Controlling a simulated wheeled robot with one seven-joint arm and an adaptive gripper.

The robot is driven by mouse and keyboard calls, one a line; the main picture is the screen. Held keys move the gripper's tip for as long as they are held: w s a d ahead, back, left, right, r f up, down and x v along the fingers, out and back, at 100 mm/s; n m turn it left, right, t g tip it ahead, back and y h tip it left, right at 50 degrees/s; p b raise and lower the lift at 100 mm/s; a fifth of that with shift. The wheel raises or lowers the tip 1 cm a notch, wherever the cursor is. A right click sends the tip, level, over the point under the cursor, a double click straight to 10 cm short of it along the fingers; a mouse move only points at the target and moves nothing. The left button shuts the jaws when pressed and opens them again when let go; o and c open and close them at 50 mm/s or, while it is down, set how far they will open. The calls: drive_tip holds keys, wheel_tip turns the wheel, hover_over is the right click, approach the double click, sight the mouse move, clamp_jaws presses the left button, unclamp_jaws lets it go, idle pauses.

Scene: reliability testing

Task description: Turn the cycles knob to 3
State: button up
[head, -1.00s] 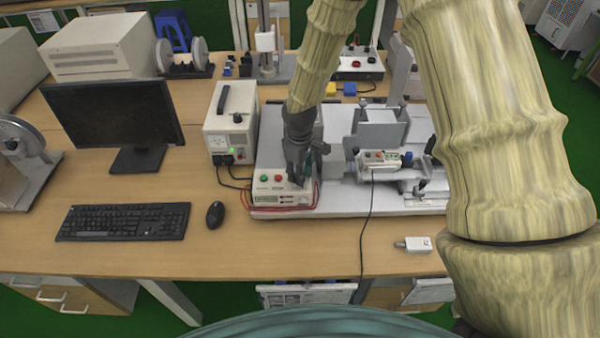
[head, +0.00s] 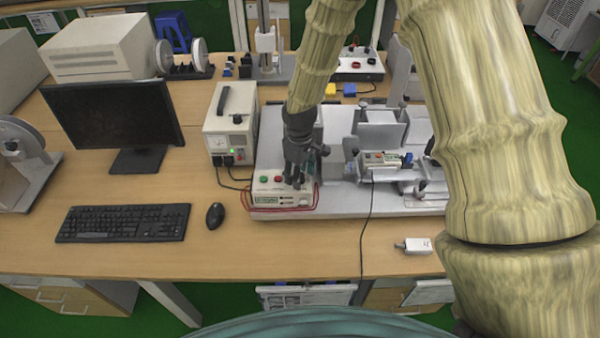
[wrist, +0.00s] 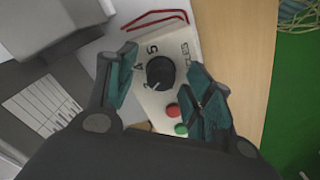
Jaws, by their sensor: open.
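The cycles knob (wrist: 161,72) is a round black dial on the top of a light control box (wrist: 150,108), with printed numbers around it; a 5 is readable beside it in the wrist view. The box also shows in the head view (head: 268,200) at the front left of the test rig. My gripper (wrist: 160,85) points down over the box, its teal-padded fingers apart on either side of the knob. I cannot tell whether they touch it. In the head view my gripper (head: 296,178) hides the knob. The knob's exact setting is too small to read.
Red (wrist: 172,110) and green (wrist: 181,128) buttons sit close to one finger. Red wires (wrist: 150,18) run along the box edge. A white power supply (head: 230,125) stands left of the rig.

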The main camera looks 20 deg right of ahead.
drive_tip(key=shift+r, duration=0.1)
wheel_tip(320, 180, up, 12)
idle(0.7)
idle(0.3)
